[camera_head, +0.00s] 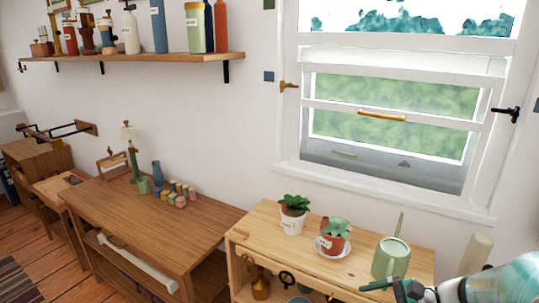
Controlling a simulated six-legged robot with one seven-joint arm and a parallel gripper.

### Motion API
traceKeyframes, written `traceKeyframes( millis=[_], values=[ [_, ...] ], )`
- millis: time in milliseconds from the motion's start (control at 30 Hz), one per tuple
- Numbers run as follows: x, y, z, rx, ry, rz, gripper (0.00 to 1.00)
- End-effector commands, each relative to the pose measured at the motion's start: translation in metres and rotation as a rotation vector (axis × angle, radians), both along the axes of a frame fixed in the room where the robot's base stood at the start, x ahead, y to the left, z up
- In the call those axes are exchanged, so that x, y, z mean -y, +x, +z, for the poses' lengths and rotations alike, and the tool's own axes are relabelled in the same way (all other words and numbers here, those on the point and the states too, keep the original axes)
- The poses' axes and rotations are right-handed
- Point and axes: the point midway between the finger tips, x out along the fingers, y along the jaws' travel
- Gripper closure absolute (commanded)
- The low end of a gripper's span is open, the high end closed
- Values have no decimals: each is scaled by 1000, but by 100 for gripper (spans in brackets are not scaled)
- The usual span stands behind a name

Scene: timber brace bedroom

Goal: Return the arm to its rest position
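My arm comes in at the lower right corner of the head view, with a pale teal and white link. My gripper (384,286) is at its left end, low in the picture, in front of the light wooden table (265,232). One dark green finger-like part points left, but the frame's lower edge cuts off part of the gripper. I cannot tell whether it is open or shut, and I see nothing held in it. A green watering can (391,259) stands on the table just above and behind the gripper in the picture.
A succulent in a white pot (292,222) and one in a terracotta pot (333,241) on a saucer share the table. A closed-looking window (390,125) is behind. A brown desk (150,215) stands left, under a wall shelf (140,69) of bottles. Wooden floor shows lower left.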

Motion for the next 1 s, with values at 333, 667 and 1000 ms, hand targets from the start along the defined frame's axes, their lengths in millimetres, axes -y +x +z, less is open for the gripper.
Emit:
traceKeyframes(
  millis=[333, 667, 1000],
  values=[
    [-74, -46, 35, 196, -601, 577, 0],
    [-99, -73, 81, 523, -1129, 993, 0],
    [-103, -77, 94, 609, -1244, 1065, 0]
  ],
)
